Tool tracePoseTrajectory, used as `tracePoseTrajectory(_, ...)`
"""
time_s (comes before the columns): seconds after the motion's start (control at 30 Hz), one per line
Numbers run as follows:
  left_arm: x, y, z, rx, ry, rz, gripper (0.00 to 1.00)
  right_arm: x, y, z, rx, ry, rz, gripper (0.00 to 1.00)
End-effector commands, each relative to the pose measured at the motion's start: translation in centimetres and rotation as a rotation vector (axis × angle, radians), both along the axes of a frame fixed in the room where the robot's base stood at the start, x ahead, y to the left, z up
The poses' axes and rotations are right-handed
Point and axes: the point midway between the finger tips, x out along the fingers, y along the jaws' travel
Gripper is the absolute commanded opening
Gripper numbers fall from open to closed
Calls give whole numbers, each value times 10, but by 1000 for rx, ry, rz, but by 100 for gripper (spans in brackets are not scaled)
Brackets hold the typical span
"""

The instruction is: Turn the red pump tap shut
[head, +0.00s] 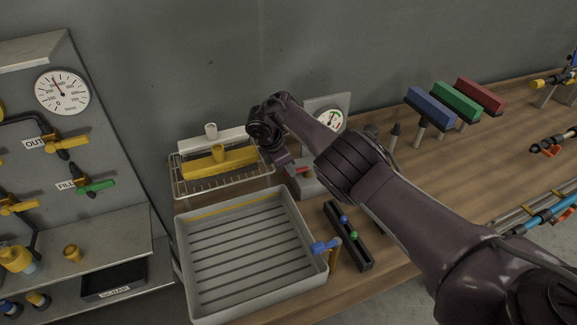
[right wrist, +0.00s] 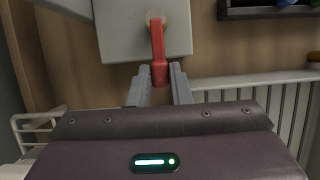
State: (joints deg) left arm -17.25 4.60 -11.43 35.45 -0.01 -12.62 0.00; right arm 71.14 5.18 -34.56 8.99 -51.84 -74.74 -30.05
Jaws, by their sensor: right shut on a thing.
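The red pump tap (head: 302,170) is a small red lever on a grey pump block (head: 307,187) at the back of the bench. In the right wrist view the red tap (right wrist: 158,50) runs from a round pivot on the pale block down to my fingers. My right gripper (right wrist: 160,75) is shut on the lever's free end, one finger on each side. In the head view my right gripper (head: 286,166) is at the tap, partly hidden by its own wrist. My left gripper is not in view.
A grey ribbed tray (head: 185,262) stands in front, with a blue tap (head: 325,246) at its right edge. A wire rack (head: 180,187) with a yellow block is left of the pump. A black holder (head: 345,235) lies right of the tray. Blue, green and red blocks stand at the back right.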

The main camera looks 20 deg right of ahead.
Motion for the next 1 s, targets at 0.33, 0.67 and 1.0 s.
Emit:
tracePoseTrajectory(0.33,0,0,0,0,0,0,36,1,0,2,1,-5,-2,40)
tracePoseTrajectory(0.67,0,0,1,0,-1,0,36,1,2,5,1,-3,0,40)
tracePoseTrajectory(1.0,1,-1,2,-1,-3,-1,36,3,22,53,1,-5,0,40)
